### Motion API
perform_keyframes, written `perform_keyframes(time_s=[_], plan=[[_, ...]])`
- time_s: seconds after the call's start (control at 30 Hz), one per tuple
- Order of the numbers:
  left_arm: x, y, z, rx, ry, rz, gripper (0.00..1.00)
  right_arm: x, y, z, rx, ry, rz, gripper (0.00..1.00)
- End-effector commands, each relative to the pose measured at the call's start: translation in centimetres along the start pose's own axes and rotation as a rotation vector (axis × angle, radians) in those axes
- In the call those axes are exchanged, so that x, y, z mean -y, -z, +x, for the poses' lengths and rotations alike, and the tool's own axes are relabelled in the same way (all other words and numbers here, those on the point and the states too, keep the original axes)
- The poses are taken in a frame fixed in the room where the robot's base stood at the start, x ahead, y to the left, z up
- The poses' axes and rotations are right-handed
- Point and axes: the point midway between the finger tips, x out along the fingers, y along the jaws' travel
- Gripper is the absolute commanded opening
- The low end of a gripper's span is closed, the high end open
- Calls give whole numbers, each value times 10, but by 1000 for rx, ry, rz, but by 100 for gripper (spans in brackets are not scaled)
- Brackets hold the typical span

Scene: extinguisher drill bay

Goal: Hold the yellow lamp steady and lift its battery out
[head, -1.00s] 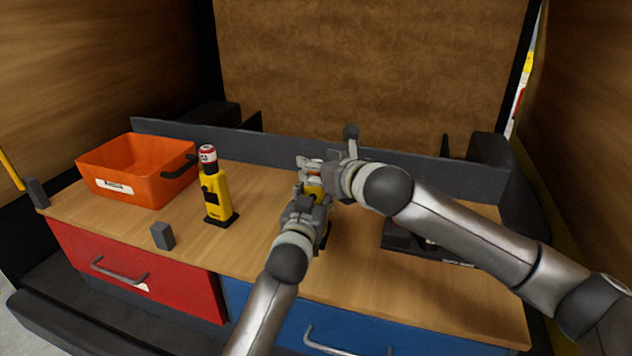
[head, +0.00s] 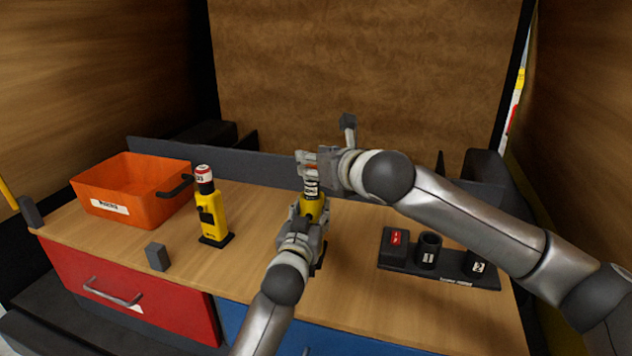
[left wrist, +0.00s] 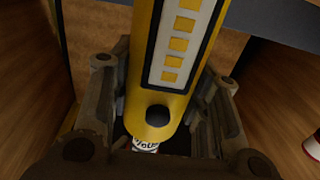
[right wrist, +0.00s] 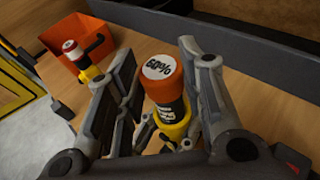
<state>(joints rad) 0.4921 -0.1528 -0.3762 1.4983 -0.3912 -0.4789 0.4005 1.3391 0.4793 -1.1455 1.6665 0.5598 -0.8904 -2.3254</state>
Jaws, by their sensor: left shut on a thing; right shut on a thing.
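The yellow lamp (head: 313,209) stands upright near the middle of the bench. My left gripper (head: 305,226) is shut on its body, which fills the left wrist view (left wrist: 180,70). The battery (head: 311,188) is black with a white label and rises above the lamp's top. In the right wrist view the battery's orange cap (right wrist: 160,75) reads 60%. My right gripper (head: 318,166) is shut on the battery from above. I cannot tell whether the battery's lower end is still inside the lamp's yellow collar (right wrist: 172,128).
A second yellow lamp (head: 212,218) with a red-and-white-capped battery stands left. Beyond it is an orange bin (head: 125,190). A small grey block (head: 157,257) sits near the front edge. A dark charger rack (head: 455,279) with several bays lies right, partly under my right arm.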

Motion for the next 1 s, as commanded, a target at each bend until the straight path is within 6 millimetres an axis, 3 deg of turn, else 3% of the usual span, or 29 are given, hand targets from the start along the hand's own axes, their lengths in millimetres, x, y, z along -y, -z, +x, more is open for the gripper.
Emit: perform_keyframes(time_s=[0.03, 0.2, 0.57, 0.6, 0.8, 1.0], plan=[[0, 0, 0, 0, 1, 1, 2, 0, -13, -4, 6, 0, -3, 0], [0, 0, 0, 1, 1, 1, 2, 0, -35, -10, 3, 1, -1, 0], [0, 0, 0, 1, 1, 1, 2, 0, -43, -13, 1, 0, 0, 0], [0, 0, 0, 1, 1, 1, 46, 0, -43, -13, 1, 0, 0, 0], [0, 0, 0, 1, 0, 1, 69, 0, -42, -13, 1, -1, 0, 0], [0, 0, 0, 0, 0, 0, 69, 0, -42, -13, 1, -1, 0, 0]])
